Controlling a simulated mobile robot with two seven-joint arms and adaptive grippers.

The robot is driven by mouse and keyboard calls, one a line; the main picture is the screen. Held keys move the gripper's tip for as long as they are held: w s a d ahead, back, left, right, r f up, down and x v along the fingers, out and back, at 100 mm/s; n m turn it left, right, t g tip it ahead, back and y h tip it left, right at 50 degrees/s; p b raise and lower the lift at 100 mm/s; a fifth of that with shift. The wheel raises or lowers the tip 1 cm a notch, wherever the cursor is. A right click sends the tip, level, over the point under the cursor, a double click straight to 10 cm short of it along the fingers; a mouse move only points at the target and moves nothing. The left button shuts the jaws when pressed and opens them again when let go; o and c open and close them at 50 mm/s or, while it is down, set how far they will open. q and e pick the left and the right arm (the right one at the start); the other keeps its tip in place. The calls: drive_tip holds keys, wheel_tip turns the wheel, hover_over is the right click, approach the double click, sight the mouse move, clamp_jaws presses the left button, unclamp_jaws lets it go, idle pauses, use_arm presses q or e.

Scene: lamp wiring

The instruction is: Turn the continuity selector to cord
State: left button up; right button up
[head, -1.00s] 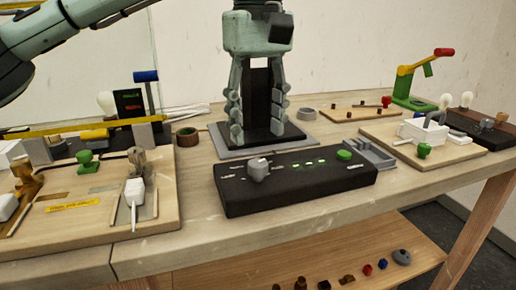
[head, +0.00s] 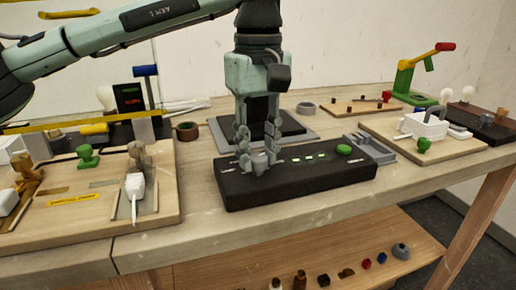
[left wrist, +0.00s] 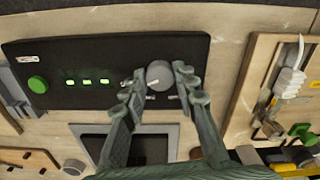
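The continuity selector is a grey knob (head: 260,163) on the left part of a black box (head: 310,185). In the left wrist view the knob (left wrist: 159,75) is round, with a pale pointer line. My left gripper (head: 257,160) points down over the box with its fingers on either side of the knob. In the left wrist view the gripper (left wrist: 157,82) is open around the knob, with narrow gaps; contact is not clear. The small labels beside the knob are too small to read. My right gripper is not in view.
The box also carries several lit green lights (head: 309,157) and a green button (head: 344,149). A grey tray (head: 370,147) stands to its right. A wooden board with a white plug (head: 134,187) lies to the left. A grey-edged black pad (head: 290,127) lies behind.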

use_arm(q)
clamp_jaws()
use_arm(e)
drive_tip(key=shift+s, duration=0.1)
use_arm(q)
drive_tip(key=n+b, duration=0.1)
drive_tip(key=n, duration=0.3)
drive_tip(key=shift+n, duration=0.3)
drive_tip(key=n+b, duration=0.1)
drive_tip(key=n, duration=0.3)
drive_tip(key=shift+n, duration=0.3)
drive_tip(key=n+b, duration=0.1)
drive_tip(key=n, duration=0.3)
drive_tip(key=shift+n, duration=0.3)
drive_tip(key=n, duration=0.2)
drive_tip(key=shift+n, duration=0.4)
drive_tip(key=shift+w+n+b, duration=0.1)
drive_tip(key=shift+n+b, duration=0.25)
drive_tip(key=shift+n, duration=0.25)
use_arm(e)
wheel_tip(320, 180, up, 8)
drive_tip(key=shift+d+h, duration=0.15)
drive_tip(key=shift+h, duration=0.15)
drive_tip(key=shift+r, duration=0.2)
